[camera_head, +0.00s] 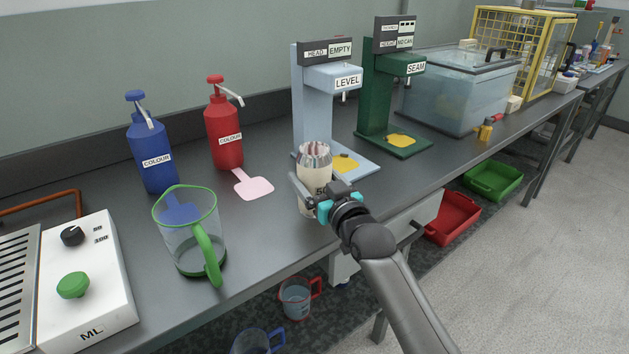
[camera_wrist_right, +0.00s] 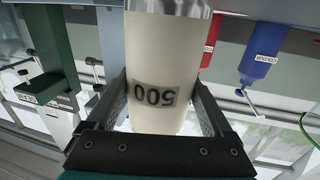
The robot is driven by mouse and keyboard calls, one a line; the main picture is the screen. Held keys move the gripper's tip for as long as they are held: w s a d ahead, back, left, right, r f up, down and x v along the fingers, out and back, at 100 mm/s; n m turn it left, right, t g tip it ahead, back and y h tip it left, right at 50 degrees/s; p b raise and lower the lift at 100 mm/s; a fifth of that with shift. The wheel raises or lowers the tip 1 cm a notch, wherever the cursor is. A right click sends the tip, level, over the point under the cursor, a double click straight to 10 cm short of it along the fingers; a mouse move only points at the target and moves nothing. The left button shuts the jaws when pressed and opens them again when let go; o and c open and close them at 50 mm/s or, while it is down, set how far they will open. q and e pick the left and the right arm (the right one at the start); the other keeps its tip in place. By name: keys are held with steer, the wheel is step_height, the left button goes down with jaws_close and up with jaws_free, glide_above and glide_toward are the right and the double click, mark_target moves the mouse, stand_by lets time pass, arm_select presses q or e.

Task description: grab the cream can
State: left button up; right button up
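The cream can (camera_head: 314,172), with a shiny metal rim and a "500" label, stands upright at the front of the bench, just before the pale blue LEVEL station. My right gripper (camera_head: 316,188) reaches it from the right front, with one finger on either side of its body. In the right wrist view the can (camera_wrist_right: 155,60) fills the space between the two fingers of that gripper (camera_wrist_right: 160,85). Both fingertips are at or very near the can's sides; whether they press on it is not clear. My left gripper is not in view.
The LEVEL station (camera_head: 311,95) and the green SEAM station (camera_head: 376,90) stand behind the can. The bench's front edge is close.

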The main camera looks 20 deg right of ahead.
steer(key=c, duration=0.9)
steer(key=shift+r, duration=0.15)
